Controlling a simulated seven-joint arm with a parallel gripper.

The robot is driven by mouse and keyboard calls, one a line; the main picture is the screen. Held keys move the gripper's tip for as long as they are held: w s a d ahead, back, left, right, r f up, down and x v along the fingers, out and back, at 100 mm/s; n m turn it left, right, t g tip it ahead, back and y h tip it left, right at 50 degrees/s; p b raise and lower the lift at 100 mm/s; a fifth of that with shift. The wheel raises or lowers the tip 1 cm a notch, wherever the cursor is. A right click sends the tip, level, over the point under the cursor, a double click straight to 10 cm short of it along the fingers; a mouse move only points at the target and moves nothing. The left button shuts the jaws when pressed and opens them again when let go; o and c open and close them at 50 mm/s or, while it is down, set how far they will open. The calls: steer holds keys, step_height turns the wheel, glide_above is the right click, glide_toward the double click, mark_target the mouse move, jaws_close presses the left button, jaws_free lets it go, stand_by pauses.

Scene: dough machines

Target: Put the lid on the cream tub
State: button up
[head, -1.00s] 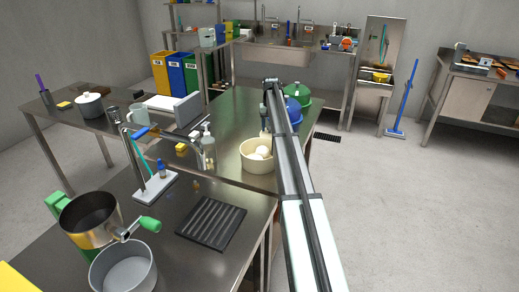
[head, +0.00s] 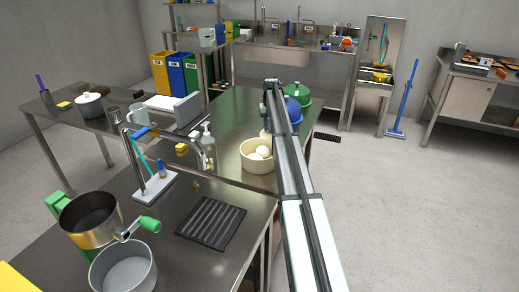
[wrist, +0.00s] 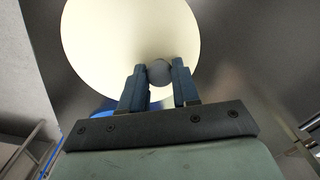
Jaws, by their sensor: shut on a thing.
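The cream tub (head: 257,163) stands open on the steel table, with pale round pieces showing inside it. In the wrist view my gripper (wrist: 159,76) is shut on the grey knob (wrist: 159,70) of a round cream lid (wrist: 110,35). The lid's top faces the camera and its far edge runs out of the picture. In the head view my arm hides the gripper and most or all of the lid. A small pale patch shows beside the arm, just behind the tub. I cannot tell the lid's height over the table.
A blue-domed container (head: 292,109) and a green-domed one (head: 298,92) stand behind the tub, partly hidden by my arm. A black ribbed mat (head: 211,222) lies in front. Bare steel lies behind the tub.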

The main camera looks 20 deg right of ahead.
steer(key=shift+r, duration=0.1)
steer(key=shift+r, duration=3.4)
steer(key=shift+w+a, duration=0.1)
steer(key=shift+a, duration=0.1)
steer(key=s+a+r+n, duration=0.1)
steer(key=s+a+r, duration=0.3)
steer(key=a, duration=0.3)
steer(key=s+a+r, duration=0.4)
steer(key=s+a, duration=0.1)
steer(key=a, duration=0.1)
steer(key=s+a+m, duration=0.1)
steer(key=s+a, duration=0.1)
steer(key=s, duration=0.5)
steer(key=shift+f, duration=0.2)
